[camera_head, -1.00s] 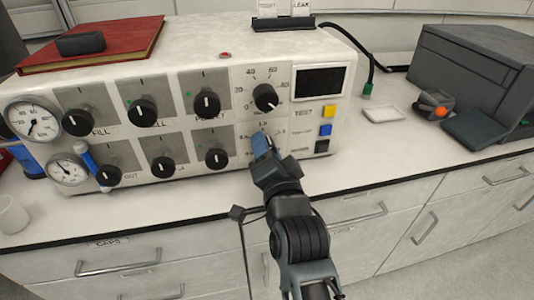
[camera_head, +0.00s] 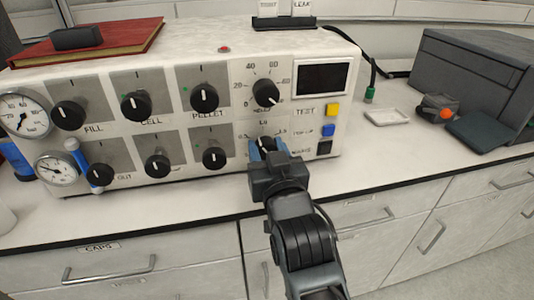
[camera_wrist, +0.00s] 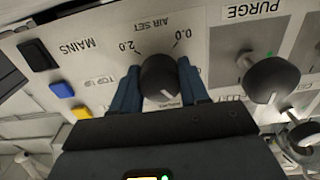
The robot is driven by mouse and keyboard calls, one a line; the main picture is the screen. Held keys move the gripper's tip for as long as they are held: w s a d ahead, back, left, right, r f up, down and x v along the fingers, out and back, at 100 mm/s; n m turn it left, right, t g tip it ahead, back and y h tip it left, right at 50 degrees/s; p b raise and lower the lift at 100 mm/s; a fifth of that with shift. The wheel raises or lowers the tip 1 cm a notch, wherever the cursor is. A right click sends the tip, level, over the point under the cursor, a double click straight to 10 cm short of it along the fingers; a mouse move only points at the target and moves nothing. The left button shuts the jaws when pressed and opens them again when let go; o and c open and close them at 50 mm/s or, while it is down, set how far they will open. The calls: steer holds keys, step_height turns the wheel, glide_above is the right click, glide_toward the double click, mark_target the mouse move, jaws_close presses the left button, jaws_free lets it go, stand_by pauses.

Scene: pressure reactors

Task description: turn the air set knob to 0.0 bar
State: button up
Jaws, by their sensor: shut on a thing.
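The air set knob (camera_wrist: 160,76) is round and black, on the white panel below the larger dial at right. In the wrist view the panel appears upside down, with the 2.0 mark at the upper left of the knob and 0.0 at its upper right. A small white mark shows on the knob's lower side there. My gripper (camera_wrist: 158,84) has its two blue fingers on either side of the knob and is shut on it. In the head view my gripper (camera_head: 263,148) covers much of the knob and its scale.
The dial knob (camera_head: 266,93) sits close above my gripper. The PELLET knob (camera_head: 204,99) and a lower-row knob (camera_head: 215,158) are to the left. Yellow (camera_head: 331,110), blue (camera_head: 328,130) and black buttons are to the right. The counter in front is clear.

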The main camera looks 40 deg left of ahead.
steer(key=n+b, duration=0.1)
steer(key=n, duration=0.3)
steer(key=shift+f+n, duration=0.1)
steer(key=shift+n, duration=0.2)
steer(key=n, duration=1)
steer(key=shift+n, duration=0.4)
steer(key=n+p, duration=0.1)
steer(key=n, duration=0.3)
steer(key=shift+n, duration=0.4)
steer(key=o, duration=1.1)
steer(key=shift+c, duration=0.2)
